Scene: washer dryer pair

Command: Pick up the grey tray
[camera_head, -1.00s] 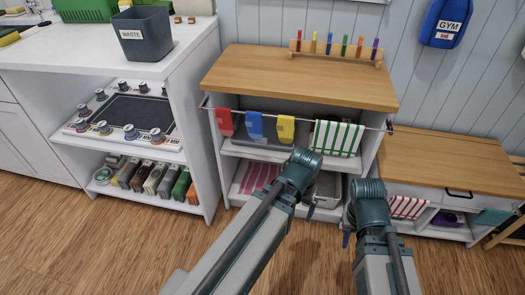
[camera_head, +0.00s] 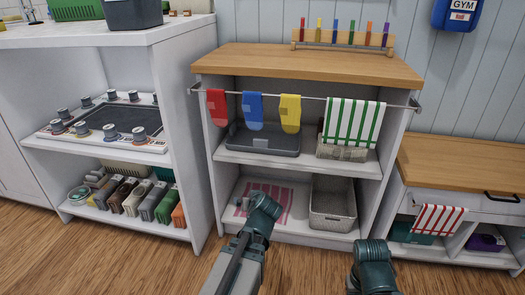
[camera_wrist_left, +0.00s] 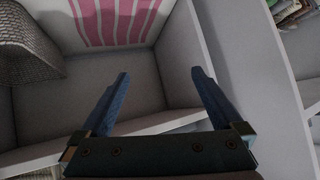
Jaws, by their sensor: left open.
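A dark grey tray (camera_head: 262,147) lies on the upper shelf of the wooden-topped unit, partly behind the hanging cloths. My left gripper (camera_wrist_left: 157,85) is open and empty in the left wrist view. Its fingers are spread in front of the unit's lower shelf, above a pink-and-white striped cloth (camera_wrist_left: 115,20). In the head view the left arm's wrist is low in front of that shelf, below the tray and apart from it. My right arm's wrist shows at the bottom of the head view, but its fingers are out of sight.
Red (camera_head: 217,107), blue (camera_head: 253,108) and yellow (camera_head: 290,113) cloths and a green-striped towel (camera_head: 352,124) hang from a rail (camera_head: 310,98) across the upper opening. A grey basket (camera_head: 333,208) stands on the lower shelf. A white shelf unit is to the left.

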